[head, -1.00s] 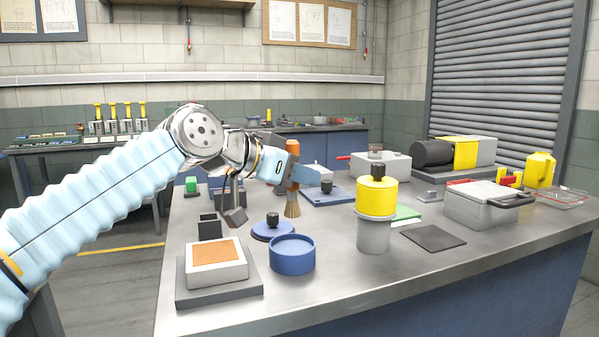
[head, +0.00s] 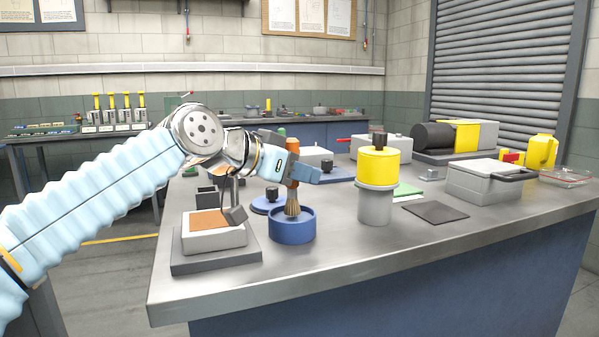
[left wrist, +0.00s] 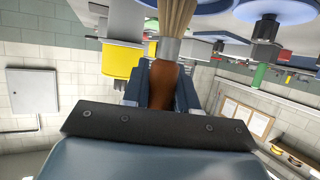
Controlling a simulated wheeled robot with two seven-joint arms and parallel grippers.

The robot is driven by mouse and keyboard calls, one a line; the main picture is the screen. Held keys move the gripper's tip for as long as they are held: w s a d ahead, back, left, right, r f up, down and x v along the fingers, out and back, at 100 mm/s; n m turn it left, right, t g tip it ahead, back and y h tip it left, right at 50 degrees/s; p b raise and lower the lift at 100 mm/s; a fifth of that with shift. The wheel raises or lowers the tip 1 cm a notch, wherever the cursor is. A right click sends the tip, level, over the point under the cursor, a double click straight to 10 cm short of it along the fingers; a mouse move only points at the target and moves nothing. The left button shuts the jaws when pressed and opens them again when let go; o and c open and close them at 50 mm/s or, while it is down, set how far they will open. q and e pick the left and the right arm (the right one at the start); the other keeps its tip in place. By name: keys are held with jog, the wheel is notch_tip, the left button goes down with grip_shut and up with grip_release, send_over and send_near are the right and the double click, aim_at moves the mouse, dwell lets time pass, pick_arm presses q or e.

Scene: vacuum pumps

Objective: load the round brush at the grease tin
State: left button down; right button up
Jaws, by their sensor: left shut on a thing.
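My left gripper (head: 292,172) is shut on the round brush (head: 292,206), which hangs upright with its bristles down. The brush's orange-brown handle (left wrist: 164,85) shows between the jaws in the left wrist view. The blue round grease tin (head: 292,231) stands open on the bench, and the bristle end is at its opening, over or just inside it. Whether the bristles touch the grease is hidden. The tin's blue lid (head: 268,204) with a dark knob lies just behind it. My right gripper is not in view.
A yellow-topped grey cylinder (head: 376,204) stands right of the tin, with a dark flat mat (head: 435,212) beyond it. A white block with an orange top (head: 214,238) is on a dark base at left. Grey cases and a pump stand farther back.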

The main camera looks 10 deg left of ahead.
pick_arm(q)
jog(key=shift+f+b, duration=0.6)
dwell(1.1)
jog(key=shift+f, duration=0.1)
dwell(0.4)
notch_tip(320, 180, up, 7)
jog(key=p, duration=0.6)
dwell(0.4)
